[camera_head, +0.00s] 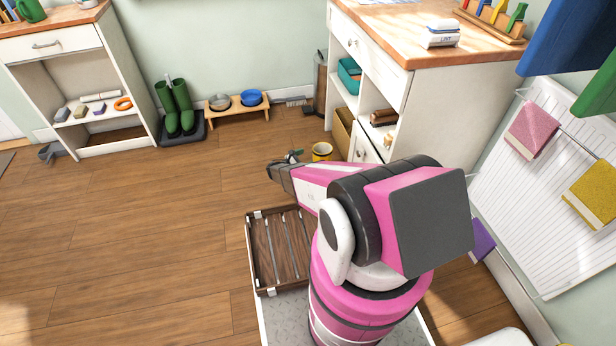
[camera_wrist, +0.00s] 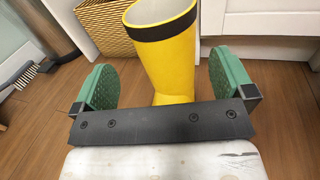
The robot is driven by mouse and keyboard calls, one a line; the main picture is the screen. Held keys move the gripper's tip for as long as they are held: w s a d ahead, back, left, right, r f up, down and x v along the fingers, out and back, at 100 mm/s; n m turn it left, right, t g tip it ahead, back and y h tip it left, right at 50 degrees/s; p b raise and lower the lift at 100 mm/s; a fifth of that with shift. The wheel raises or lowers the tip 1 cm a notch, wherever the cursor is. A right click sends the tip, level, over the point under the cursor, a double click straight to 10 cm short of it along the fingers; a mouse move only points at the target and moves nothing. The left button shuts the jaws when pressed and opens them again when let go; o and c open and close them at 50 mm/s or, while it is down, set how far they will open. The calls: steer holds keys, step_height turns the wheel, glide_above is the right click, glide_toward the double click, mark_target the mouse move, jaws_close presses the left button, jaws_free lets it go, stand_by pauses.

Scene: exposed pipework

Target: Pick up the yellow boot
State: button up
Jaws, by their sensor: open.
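The yellow boot (camera_wrist: 168,58) stands upright on the wooden floor in the wrist view, with a dark band around its open top. My gripper (camera_wrist: 168,82) is open, with one green finger pad on each side of the boot and a gap on both sides. The boot's lower part is hidden behind my gripper's dark bar. In the head view only the top of the yellow boot (camera_head: 322,149) shows beyond my arm, near the white cabinet. My gripper (camera_head: 290,158) is mostly hidden behind my arm there.
A woven basket (camera_wrist: 107,22) and white cabinet (camera_wrist: 270,22) stand just behind the boot. Green boots (camera_head: 178,105) stand on a dark tray farther left, beside a pet bowl stand (camera_head: 237,107). A brush (camera_wrist: 20,74) lies at the left.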

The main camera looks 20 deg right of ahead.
glide_toward(330, 148)
steer(key=x, duration=0.4)
steer(key=shift+w+d+f, duration=0.1)
steer(key=shift+w+f, duration=0.15)
steer(key=shift+f, duration=0.05)
steer(key=c, duration=1.3)
steer(key=shift+c, duration=0.2)
steer(key=shift+r, duration=0.1)
